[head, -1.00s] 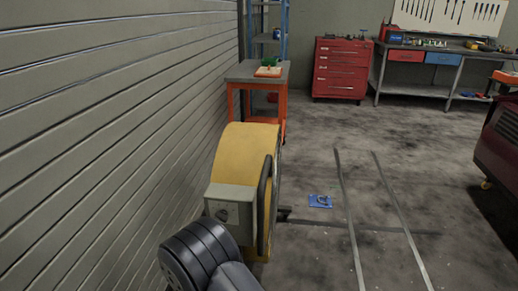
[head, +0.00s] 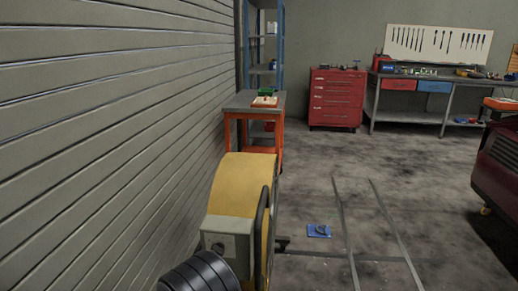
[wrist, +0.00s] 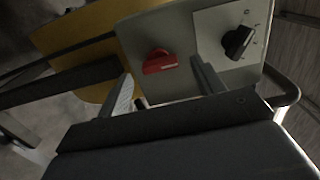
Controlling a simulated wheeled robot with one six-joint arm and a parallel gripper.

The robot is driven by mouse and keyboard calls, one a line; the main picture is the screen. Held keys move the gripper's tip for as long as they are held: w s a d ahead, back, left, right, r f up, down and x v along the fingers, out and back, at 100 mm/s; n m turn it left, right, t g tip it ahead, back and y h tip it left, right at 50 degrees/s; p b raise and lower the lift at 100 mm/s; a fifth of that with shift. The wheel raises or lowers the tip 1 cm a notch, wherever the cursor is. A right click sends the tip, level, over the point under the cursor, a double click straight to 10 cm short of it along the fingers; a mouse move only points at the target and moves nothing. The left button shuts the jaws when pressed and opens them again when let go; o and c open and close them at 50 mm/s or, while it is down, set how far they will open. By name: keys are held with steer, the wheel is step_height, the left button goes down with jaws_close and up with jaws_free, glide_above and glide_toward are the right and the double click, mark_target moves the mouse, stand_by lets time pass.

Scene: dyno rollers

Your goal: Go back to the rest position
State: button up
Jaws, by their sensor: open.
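My gripper (wrist: 165,92) shows in the wrist view with its two fingers spread apart and nothing between them. Beyond the fingers is the grey control box (wrist: 182,28) of a yellow machine. A red switch handle (wrist: 159,61) sits on the box, seen between the fingertips, and a black rotary knob (wrist: 238,42) is to its right. I cannot tell if a finger touches the box. In the head view the yellow machine (head: 240,185) stands by the wall, its grey box (head: 228,238) facing me. My dark arm link is at the bottom edge; the gripper is hidden there.
A slatted wall (head: 110,130) runs close along the left. An orange workbench (head: 252,105) stands behind the machine. A red tool cabinet (head: 337,98) and a long bench (head: 410,105) are at the back. A blue item (head: 319,231) lies on the floor. A dark red car (head: 500,170) is at right.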

steer(key=s+a, duration=0.1)
steer(key=s, duration=0.8)
steer(key=w+d+m+b, duration=0.1)
steer(key=w+m+b, duration=0.7)
steer(key=m+b, duration=0.9)
steer(key=shift+w+m+b, duration=0.15)
steer(key=shift+m+b, duration=0.25)
steer(key=shift+m, duration=0.2)
steer(key=shift+d+f, duration=0.1)
stand_by(0.4)
